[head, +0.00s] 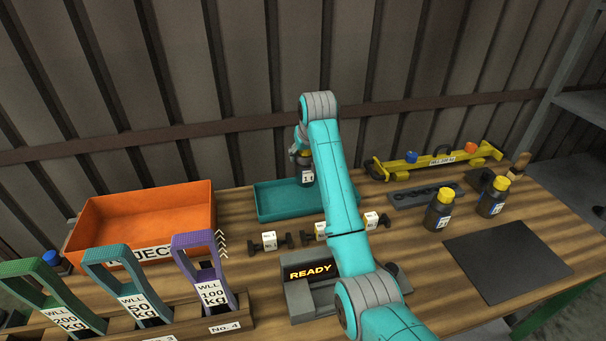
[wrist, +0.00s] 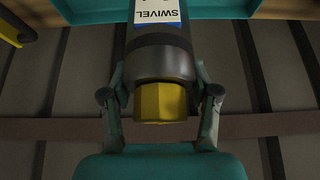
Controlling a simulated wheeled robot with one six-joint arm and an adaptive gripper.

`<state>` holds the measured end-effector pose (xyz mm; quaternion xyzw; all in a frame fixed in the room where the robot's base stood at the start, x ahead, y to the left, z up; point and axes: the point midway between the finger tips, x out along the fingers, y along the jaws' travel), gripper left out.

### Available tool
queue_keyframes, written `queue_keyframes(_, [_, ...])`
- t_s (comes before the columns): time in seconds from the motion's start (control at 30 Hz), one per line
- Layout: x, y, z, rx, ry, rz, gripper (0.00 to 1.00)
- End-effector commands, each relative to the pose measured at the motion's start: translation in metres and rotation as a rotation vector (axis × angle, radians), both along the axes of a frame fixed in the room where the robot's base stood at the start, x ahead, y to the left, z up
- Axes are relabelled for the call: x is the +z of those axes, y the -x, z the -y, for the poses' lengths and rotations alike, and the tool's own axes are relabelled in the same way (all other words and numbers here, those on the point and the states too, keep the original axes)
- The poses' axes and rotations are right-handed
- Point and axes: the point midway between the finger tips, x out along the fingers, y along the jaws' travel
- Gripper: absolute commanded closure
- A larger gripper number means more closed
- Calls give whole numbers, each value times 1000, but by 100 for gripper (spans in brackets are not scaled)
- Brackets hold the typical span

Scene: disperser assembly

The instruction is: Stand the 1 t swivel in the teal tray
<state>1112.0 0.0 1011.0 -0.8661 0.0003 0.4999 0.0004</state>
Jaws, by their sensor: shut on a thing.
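My gripper (head: 301,154) is shut on the 1 t swivel (head: 308,177) at the right part of the teal tray (head: 278,208) in the head view. Only the swivel's white label shows well there; whether its lower end touches the tray floor I cannot tell. In the wrist view the swivel (wrist: 160,62) has a dark round body, a yellow hex end and a label reading SWIVEL, between the two fingers (wrist: 160,95). The teal tray's edge (wrist: 85,10) crosses the top of that view.
An orange reject bin (head: 185,205) stands left of the tray. Small labelled parts (head: 269,241) lie in front of it. A yellow beam (head: 435,163) and two dark bottles (head: 440,210) are to the right, near a black mat (head: 512,262). Labelled shackles (head: 205,275) stand front left.

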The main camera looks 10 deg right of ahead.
Motion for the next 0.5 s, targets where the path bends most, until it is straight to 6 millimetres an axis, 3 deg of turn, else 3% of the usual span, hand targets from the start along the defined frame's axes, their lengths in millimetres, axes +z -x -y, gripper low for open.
queue_keyframes(0.1, [-18,0,0,0,0,1,100])
queue_keyframes(0.5, [-55,0,0,0,0,2,100])
